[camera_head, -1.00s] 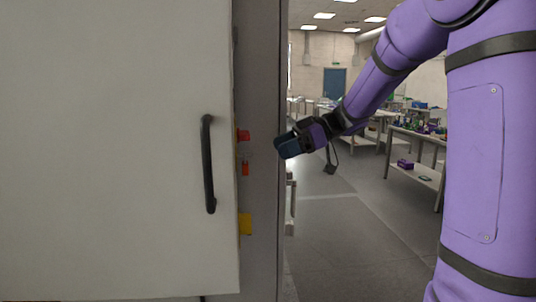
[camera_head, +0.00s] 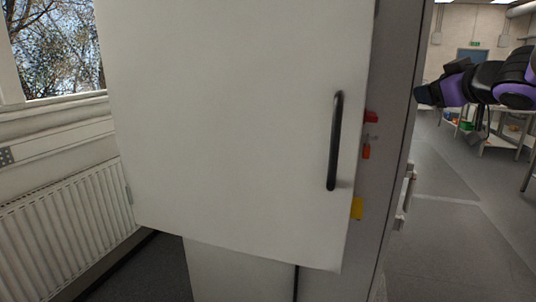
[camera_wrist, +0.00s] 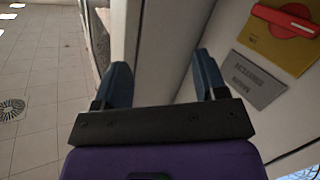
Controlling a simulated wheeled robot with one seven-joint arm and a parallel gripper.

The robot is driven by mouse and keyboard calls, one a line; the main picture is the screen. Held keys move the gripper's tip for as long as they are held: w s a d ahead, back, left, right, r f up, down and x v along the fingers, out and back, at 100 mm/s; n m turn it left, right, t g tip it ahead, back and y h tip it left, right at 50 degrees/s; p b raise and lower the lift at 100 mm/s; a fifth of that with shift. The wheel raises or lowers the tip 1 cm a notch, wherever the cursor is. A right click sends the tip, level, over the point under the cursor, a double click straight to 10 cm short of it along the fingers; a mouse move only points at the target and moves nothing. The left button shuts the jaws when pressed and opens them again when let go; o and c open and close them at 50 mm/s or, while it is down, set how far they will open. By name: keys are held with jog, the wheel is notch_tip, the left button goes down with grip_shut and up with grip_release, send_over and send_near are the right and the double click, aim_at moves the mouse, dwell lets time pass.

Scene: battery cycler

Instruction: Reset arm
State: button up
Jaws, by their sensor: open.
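My gripper (camera_head: 424,95) is at the right edge of the head view, beside the tall cabinet and away from its door. In the wrist view my gripper (camera_wrist: 160,80) is open, its two blue fingers apart with nothing between them. The cabinet's white door (camera_head: 235,120) stands ajar in front of the body, with a black vertical handle (camera_head: 335,140). My purple arm reaches in from the right of the head view.
Red (camera_head: 371,117) and yellow (camera_head: 356,208) parts show on the cabinet's side. The wrist view shows a red rotary switch (camera_wrist: 285,20) on a yellow plate. A radiator (camera_head: 65,225) and window are at left. Open floor (camera_head: 460,235) lies at right.

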jog(key=s+a+f+m+g, duration=0.1)
jog(key=s+f+m+g, duration=0.1)
jog(key=s, duration=0.7)
jog(key=s+a+f+m+g+h, duration=0.1)
jog(key=s+a+f+m+g, duration=0.1)
jog(key=s+f+g, duration=0.3)
jog(key=s+a+f+m+g+h, duration=0.1)
jog(key=s+f, duration=0.5)
jog(key=s, duration=0.6)
jog(key=shift+s+a+f+m+g, duration=0.3)
jog(key=shift+a+m+g, duration=0.35)
jog(key=shift+g, duration=0.55)
jog(key=shift+r, duration=0.1)
